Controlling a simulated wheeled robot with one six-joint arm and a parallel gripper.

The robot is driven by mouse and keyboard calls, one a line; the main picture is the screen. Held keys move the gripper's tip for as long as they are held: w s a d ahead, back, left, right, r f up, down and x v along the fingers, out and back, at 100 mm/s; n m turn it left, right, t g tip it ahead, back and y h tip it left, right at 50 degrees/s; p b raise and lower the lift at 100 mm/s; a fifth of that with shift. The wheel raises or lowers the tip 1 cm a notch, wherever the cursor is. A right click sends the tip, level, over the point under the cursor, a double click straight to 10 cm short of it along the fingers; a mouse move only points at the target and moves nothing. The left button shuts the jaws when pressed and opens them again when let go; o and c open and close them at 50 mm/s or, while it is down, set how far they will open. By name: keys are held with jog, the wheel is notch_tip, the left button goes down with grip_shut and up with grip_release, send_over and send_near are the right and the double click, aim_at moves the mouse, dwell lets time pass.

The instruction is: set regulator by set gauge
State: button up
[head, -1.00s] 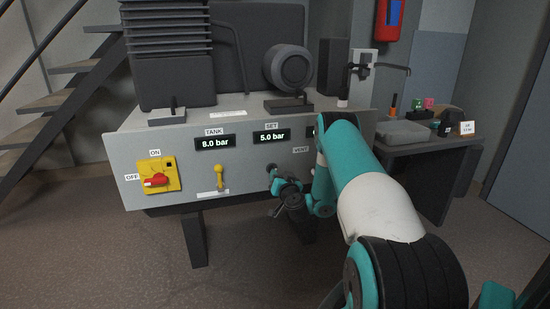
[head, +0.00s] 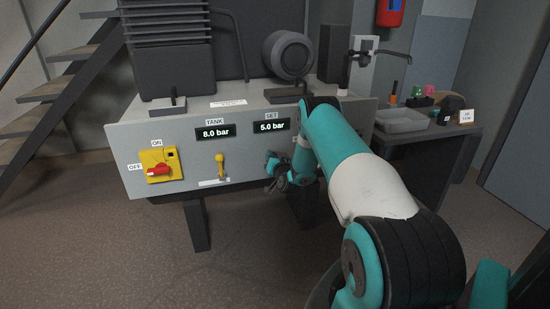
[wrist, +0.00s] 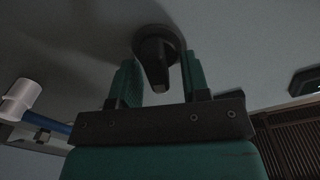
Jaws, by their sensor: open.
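The SET gauge (head: 271,125) on the grey panel reads 5.0 bar, and the TANK gauge (head: 215,133) reads 8.0 bar. In the wrist view, a dark round knob (wrist: 155,62) with a raised grip bar stands out from the panel, apparently the regulator. My gripper (wrist: 159,68) is open, with one teal finger on each side of the knob; I cannot tell whether either touches it. In the head view, my gripper (head: 271,168) is at the panel below the SET gauge. It hides the knob there, and no regulator label is readable.
A yellow lever (head: 220,166) and a red rotary switch (head: 158,170) on a yellow plate are left of my gripper. A side table with a grey tray (head: 400,121) stands right. My arm covers the panel's right part. A white fitting (wrist: 20,97) shows in the wrist view.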

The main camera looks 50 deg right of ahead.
jog(key=shift+c, duration=0.2)
jog(key=c, duration=0.5)
jog(key=shift+d+f+m+b, duration=0.15)
jog(key=shift+m+b, duration=0.25)
jog(key=shift+m, duration=0.5)
jog(key=shift+s+m, duration=0.1)
jog(key=shift+m, duration=0.8)
jog(key=o, duration=0.5)
jog(key=shift+o, duration=0.2)
